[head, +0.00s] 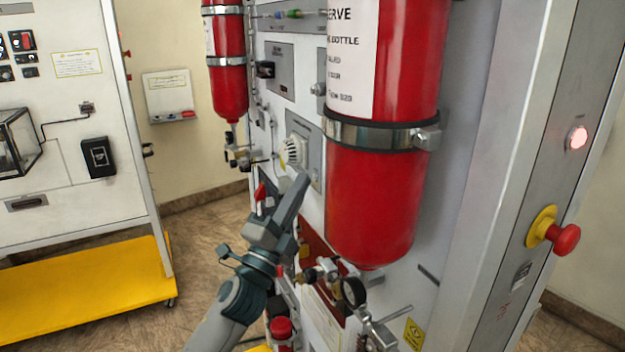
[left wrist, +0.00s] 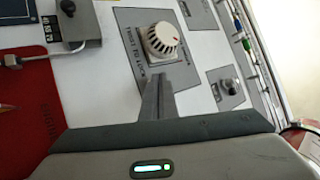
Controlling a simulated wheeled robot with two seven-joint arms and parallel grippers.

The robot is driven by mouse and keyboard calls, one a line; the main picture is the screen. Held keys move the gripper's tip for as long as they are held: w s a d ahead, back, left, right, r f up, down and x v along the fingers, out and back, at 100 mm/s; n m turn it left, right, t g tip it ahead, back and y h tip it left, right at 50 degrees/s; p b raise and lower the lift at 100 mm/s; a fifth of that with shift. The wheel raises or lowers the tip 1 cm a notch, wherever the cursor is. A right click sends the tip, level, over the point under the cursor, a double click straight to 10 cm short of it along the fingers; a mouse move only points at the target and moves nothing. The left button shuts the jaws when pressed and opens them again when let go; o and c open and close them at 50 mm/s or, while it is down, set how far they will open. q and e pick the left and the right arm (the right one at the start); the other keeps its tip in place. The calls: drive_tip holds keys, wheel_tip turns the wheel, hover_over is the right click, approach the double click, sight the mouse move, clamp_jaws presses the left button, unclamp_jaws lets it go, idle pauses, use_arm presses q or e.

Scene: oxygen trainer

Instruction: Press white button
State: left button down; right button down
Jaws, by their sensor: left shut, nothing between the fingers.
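A round white ribbed knob (head: 294,150) with a red mark sits on a grey plate on the red-bottle panel. It also shows in the left wrist view (left wrist: 162,40), beside printed text that is partly readable. A lit round button (head: 577,137), whitish with a reddish glow, is on the panel's right edge post. My left gripper (head: 301,182) is shut and empty, its fingertips just below the white knob in the head view. In the left wrist view its fingers (left wrist: 159,80) point at the plate under the knob; contact cannot be told. My right gripper is not in view.
A large red bottle (head: 370,190) stands right of my left gripper, with a gauge (head: 354,291) below it. A red emergency button (head: 563,238) on a yellow base sits below the lit button.

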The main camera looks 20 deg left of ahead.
use_arm(q)
drive_tip(key=shift+w+d, duration=0.15)
idle(0.3)
idle(0.4)
drive_tip(key=shift+s+a, duration=0.5)
drive_tip(key=shift+s, duration=0.1)
drive_tip(key=s+a, duration=0.3)
drive_tip(key=shift+s+a, duration=0.15)
drive_tip(key=shift+s, duration=0.25)
idle(0.9)
